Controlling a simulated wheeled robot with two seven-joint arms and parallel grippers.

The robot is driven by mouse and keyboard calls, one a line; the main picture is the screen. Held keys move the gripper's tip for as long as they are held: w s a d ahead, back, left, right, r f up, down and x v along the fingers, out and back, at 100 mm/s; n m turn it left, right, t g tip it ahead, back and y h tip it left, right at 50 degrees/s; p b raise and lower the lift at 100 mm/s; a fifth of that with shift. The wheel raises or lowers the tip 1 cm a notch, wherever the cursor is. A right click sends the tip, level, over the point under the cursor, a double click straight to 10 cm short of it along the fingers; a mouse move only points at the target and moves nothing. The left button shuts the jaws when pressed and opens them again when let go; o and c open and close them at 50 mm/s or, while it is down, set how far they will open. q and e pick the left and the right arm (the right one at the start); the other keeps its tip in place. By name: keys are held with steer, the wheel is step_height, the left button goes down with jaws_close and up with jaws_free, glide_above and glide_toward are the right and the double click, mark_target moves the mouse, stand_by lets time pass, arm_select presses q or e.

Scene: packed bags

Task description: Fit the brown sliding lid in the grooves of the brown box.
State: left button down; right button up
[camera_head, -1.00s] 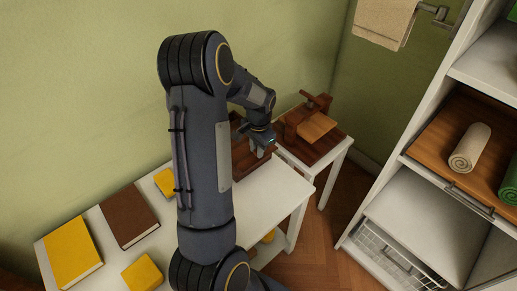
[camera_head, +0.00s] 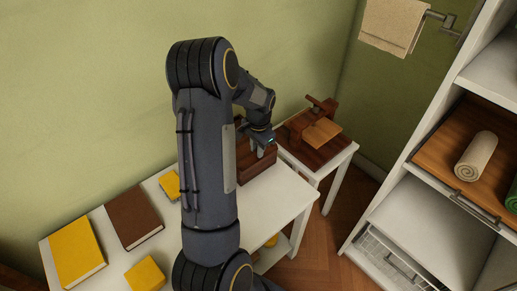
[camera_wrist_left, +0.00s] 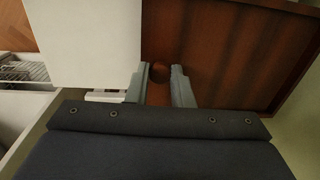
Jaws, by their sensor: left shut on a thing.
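The brown box (camera_head: 258,168) sits on the white table below my left gripper, partly hidden by my arm. My left gripper (camera_head: 263,150) points down at the top of the box. I cannot tell whether the lid's edges are in the grooves. My right gripper is not in view.
The white table (camera_head: 279,205) is bare in front of the box. Yellow books (camera_head: 78,252) and a brown book (camera_head: 134,217) lie to the left. A small side table holds a wooden press (camera_head: 314,120). A shelf unit (camera_head: 430,215) stands at the right.

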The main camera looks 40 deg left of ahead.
arm_select(q)
steer(key=shift+a, duration=0.35)
steer(key=c, duration=1.2)
jaws_free()
steer(key=shift+d+r+p, duration=0.2)
steer(key=shift+r+p, duration=0.1)
steer(key=shift+r, duration=3.6)
steer(key=s+d+r+n+t+h+p, duration=0.1)
steer(key=s+d+r+t+p, duration=0.1)
steer(key=s+d+r, duration=0.35)
steer(key=s+d+r+n+t+h+p, duration=0.1)
steer(key=s+d+r+p, duration=0.1)
steer(key=d+r, duration=0.6)
steer(key=s+d+t+p, duration=0.1)
steer(key=s+d, duration=0.2)
steer(key=d, duration=0.1)
steer(key=s+d+r+h, duration=0.1)
steer(key=s+d, duration=0.3)
steer(key=s+d+r+t+h+p, duration=0.1)
steer(key=s+d, duration=0.3)
steer(key=shift+d+r+n+t+p, duration=0.15)
steer(key=shift+r+n+t+p, duration=0.1)
steer(key=shift+n+t+p, duration=0.05)
